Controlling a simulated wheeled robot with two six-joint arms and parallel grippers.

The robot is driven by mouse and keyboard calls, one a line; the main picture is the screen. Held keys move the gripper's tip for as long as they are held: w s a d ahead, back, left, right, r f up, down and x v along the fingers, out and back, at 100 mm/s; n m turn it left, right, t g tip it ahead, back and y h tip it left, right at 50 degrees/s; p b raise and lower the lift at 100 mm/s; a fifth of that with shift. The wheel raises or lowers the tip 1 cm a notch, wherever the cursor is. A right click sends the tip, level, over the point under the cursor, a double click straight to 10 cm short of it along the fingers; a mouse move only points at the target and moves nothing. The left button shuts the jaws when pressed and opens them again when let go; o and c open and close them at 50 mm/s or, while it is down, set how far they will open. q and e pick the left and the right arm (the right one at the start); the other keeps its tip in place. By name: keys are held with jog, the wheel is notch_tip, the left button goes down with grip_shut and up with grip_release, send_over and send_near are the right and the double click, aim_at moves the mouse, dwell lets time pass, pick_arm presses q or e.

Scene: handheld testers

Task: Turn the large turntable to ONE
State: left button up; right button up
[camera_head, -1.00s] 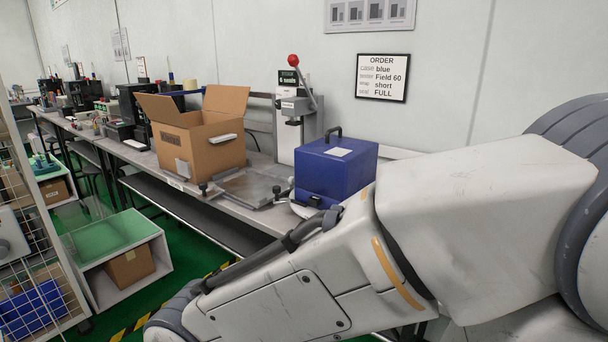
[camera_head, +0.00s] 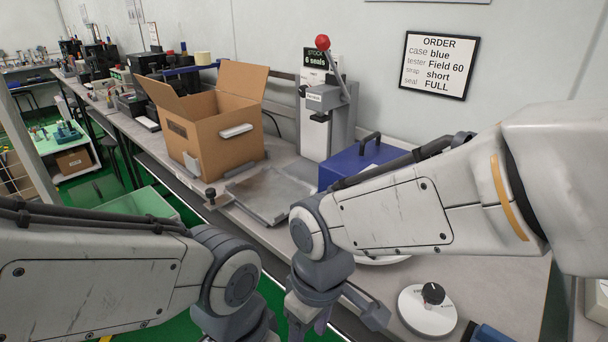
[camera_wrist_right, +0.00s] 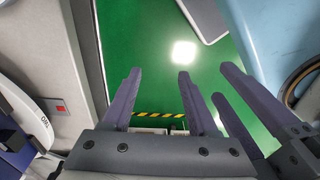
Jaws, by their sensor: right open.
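A white disc (camera_head: 388,260), which looks like the large turntable, lies on the bench by the blue case (camera_head: 350,165). My right arm hides most of it in the head view.
A smaller white round base (camera_head: 425,318) with a black knob (camera_head: 433,293) stands at the front right. An open cardboard box (camera_head: 215,135), a metal plate (camera_head: 268,195) and a red-knobbed press (camera_head: 325,110) stand farther left. An order sign (camera_head: 440,65) hangs on the wall.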

jog(key=w+a+r+n+p, duration=0.3)
jog(key=w+r+n+p, duration=0.1)
jog(key=w+r+p, duration=1)
jog(key=n+p, duration=0.5)
jog(key=p, duration=1.3)
send_near(295, 206)
jog(key=shift+h, duration=0.4)
jog(key=f, duration=0.3)
jog(key=f+p, duration=0.1)
jog(key=f, duration=0.1)
jog(key=f+p, duration=0.1)
jog(key=f, duration=0.2)
jog(key=shift+a+f, duration=0.3)
jog(key=shift+f, duration=0.05)
grip_shut()
